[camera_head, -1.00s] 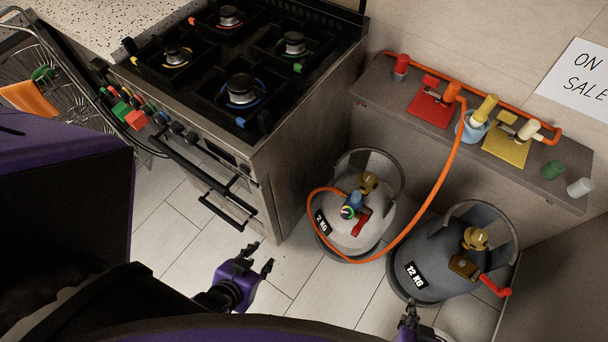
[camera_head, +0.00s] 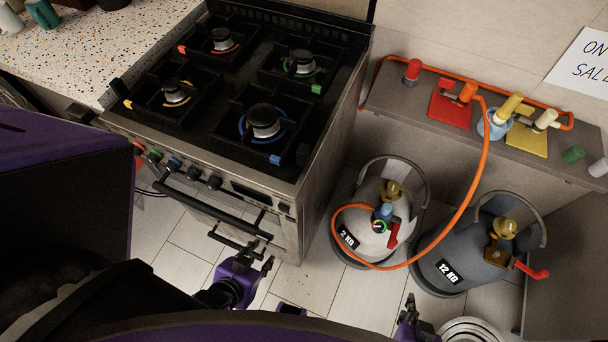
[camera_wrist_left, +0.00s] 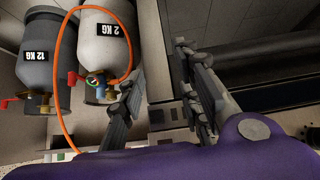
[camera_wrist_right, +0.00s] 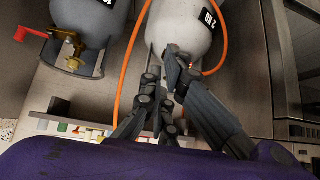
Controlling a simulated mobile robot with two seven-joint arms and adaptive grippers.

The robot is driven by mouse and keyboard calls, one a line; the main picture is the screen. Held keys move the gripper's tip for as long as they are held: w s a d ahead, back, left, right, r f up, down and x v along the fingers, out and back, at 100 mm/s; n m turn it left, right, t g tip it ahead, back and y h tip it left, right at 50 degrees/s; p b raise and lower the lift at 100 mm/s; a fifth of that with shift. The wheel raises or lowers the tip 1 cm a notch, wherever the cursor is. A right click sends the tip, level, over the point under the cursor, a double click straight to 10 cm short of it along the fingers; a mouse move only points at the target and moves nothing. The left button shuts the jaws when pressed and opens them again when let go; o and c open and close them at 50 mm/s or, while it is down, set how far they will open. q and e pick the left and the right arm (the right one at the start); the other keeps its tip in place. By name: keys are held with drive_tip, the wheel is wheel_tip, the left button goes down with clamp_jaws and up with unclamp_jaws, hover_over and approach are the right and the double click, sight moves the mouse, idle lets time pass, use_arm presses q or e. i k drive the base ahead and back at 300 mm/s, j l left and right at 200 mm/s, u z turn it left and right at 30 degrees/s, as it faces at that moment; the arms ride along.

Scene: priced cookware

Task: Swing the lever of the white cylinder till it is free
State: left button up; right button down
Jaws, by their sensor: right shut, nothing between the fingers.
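The white cylinder (camera_head: 366,212), marked 2 KG, stands on the floor right of the stove. A regulator (camera_head: 382,215) with a blue top and the orange hose sits at its brass valve, and its red lever (camera_head: 393,234) points down. The lever (camera_wrist_left: 109,96) also shows in the left wrist view. My left gripper (camera_head: 256,264) is open and empty, in front of the stove and left of the cylinder. My right gripper (camera_head: 412,304) is at the bottom of the head view, shut and empty, apart from the lever. In the right wrist view the cylinder's top (camera_wrist_right: 185,22) is partly behind its fingers.
The grey 12 KG cylinder (camera_head: 462,250), with its own red lever (camera_head: 532,271), stands close at the right. The orange hose (camera_head: 470,190) loops up to the shelf (camera_head: 410,112). The stove (camera_head: 250,160) bounds the left side. Floor is bare in front of the white cylinder.

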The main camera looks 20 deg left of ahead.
sight(393, 242)
drive_tip(key=k+j+z, duration=0.15)
drive_tip(key=j, duration=0.25)
drive_tip(key=k+j+z, duration=0.2)
drive_tip(key=j, duration=0.2)
drive_tip(key=k+j+z, duration=0.15)
drive_tip(key=j, duration=0.2)
drive_tip(key=k+j+z, duration=0.2)
drive_tip(key=j, duration=0.15)
